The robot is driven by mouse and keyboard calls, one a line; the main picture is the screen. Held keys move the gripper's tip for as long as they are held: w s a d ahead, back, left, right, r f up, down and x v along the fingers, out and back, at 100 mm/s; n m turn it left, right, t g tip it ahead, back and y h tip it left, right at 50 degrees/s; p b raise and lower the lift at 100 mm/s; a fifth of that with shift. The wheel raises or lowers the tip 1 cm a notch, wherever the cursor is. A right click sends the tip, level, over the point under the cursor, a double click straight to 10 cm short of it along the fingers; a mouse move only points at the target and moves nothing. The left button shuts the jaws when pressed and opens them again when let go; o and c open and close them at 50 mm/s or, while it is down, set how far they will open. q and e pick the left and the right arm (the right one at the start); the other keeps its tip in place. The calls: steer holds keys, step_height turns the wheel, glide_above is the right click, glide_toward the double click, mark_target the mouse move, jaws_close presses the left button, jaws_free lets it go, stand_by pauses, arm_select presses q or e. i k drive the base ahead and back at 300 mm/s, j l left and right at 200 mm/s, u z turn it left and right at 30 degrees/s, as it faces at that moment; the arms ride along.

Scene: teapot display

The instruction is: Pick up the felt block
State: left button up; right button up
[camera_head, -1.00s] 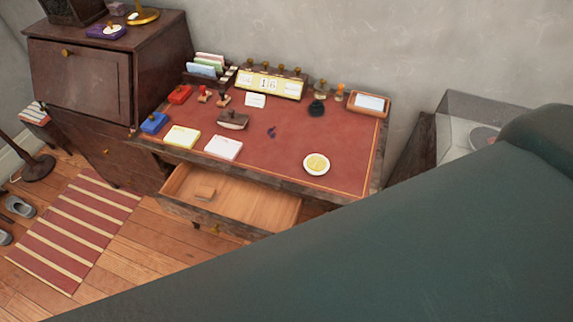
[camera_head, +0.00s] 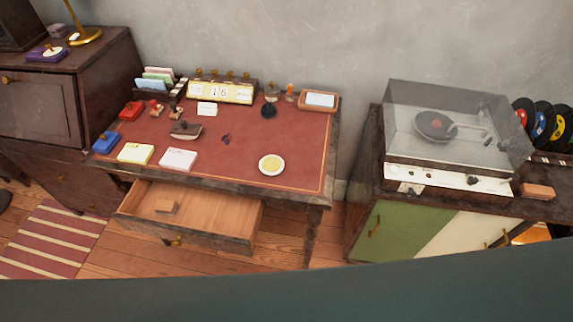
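A small orange-brown block (camera_head: 537,191) lies on the right end of the record-player cabinet, beside the turntable. I cannot tell from the picture which of these is felt. Neither of my grippers is in view. A large dark teal part of my own body fills the bottom of the view and hides what is below it.
The record player (camera_head: 440,127) has a clear cover and stands on a cabinet (camera_head: 395,228) with green and cream doors. Records (camera_head: 540,122) stand at its right. The desk (camera_head: 285,125) holds stamps, notepads and a yellow dish (camera_head: 271,165). The drawer juts out in front.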

mark_target(162, 207)
steer(key=u, duration=1.1)
steer(key=j+z, duration=0.4)
steer(key=j, duration=0.3)
